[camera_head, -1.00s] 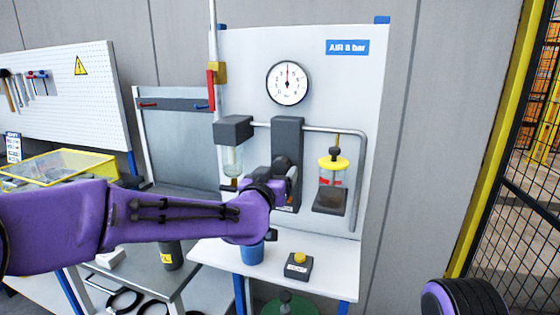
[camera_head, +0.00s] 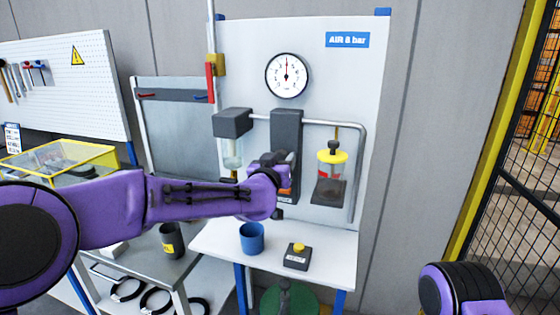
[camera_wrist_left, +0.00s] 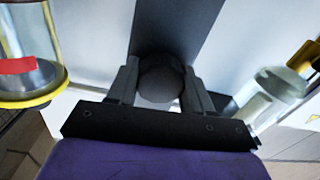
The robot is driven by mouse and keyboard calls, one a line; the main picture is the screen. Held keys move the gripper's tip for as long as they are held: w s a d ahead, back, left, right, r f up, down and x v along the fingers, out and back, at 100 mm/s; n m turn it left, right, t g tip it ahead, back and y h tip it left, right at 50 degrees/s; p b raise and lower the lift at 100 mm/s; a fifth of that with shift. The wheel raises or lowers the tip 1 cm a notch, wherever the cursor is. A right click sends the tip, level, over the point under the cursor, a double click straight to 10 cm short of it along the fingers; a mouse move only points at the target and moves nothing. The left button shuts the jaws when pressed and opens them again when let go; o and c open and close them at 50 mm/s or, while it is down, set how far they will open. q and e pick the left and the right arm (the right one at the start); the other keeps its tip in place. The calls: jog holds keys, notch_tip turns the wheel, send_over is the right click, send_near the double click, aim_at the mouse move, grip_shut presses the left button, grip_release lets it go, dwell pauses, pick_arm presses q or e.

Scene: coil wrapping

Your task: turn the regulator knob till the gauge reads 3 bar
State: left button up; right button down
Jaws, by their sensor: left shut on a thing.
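The round white gauge (camera_head: 287,75) hangs on the upper part of the light panel. Its red needle points about straight up; the numbers are too small to read surely. The dark regulator body (camera_head: 287,128) stands below it. My left gripper (camera_wrist_left: 159,72) is at the lower part of the regulator, shut on the round dark regulator knob (camera_wrist_left: 159,80), one finger on each side. In the head view my left wrist hides the knob. My right gripper is out of view.
A jar with a yellow lid (camera_head: 331,170) hangs right of the regulator, and a clear filter bowl (camera_head: 232,152) left. A blue cup (camera_head: 251,238) and a box with a yellow button (camera_head: 298,256) stand on the white shelf (camera_head: 330,248) below.

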pick_arm(q)
jog(key=n, duration=0.4)
jog(key=shift+n+b, duration=0.45)
jog(key=shift+n, duration=0.85)
jog(key=o, duration=1)
jog(key=shift+o, duration=0.2)
